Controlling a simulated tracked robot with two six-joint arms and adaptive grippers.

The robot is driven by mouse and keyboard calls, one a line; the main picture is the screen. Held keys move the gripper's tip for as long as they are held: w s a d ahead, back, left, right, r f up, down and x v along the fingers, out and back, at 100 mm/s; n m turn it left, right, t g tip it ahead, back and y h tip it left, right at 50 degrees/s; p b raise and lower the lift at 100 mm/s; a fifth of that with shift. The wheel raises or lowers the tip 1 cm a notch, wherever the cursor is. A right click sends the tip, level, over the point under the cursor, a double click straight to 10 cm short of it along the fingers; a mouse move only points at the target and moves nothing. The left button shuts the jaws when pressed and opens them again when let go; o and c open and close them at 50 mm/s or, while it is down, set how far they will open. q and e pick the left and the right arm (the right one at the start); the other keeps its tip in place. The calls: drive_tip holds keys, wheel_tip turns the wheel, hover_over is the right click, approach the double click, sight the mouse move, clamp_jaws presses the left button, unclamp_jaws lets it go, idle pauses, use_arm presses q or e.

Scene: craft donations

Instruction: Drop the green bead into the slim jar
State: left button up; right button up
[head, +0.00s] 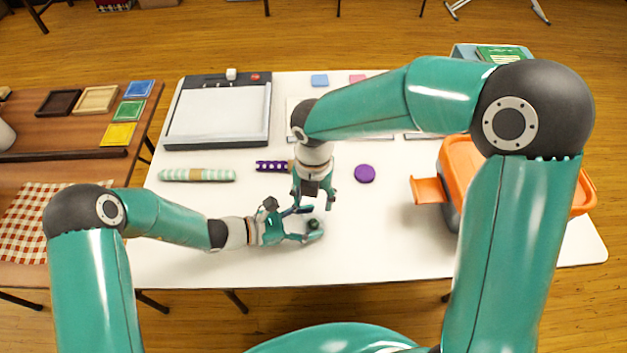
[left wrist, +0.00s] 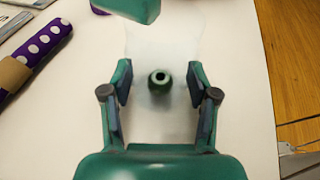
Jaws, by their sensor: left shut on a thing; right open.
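The green bead (head: 313,224) is small and dark, with a hole showing in the left wrist view (left wrist: 159,82). It sits midway between the fingers of my left gripper (head: 311,223), with a gap on each side. A faint, clear outline around it in the left wrist view looks like the slim jar (left wrist: 180,45), and my left gripper is shut on it. The glass is hard to see, but the bead appears within its outline. My right gripper (head: 315,204) is open and points down just behind the left fingers. One of its fingers shows at the top of the left wrist view.
A purple disc (head: 365,173) lies to the right. A purple dotted roll (head: 272,166) and a pale green striped roll (head: 197,175) lie behind and left. A flat light panel (head: 217,117) is at back left, an orange bin (head: 471,163) at right. The white table's front is clear.

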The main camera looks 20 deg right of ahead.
use_arm(q)
drive_tip(key=o, duration=0.9)
drive_tip(key=shift+o, duration=0.2)
use_arm(e)
wheel_tip(320, 180, up, 11)
use_arm(q)
drive_tip(key=shift+a, duration=0.1)
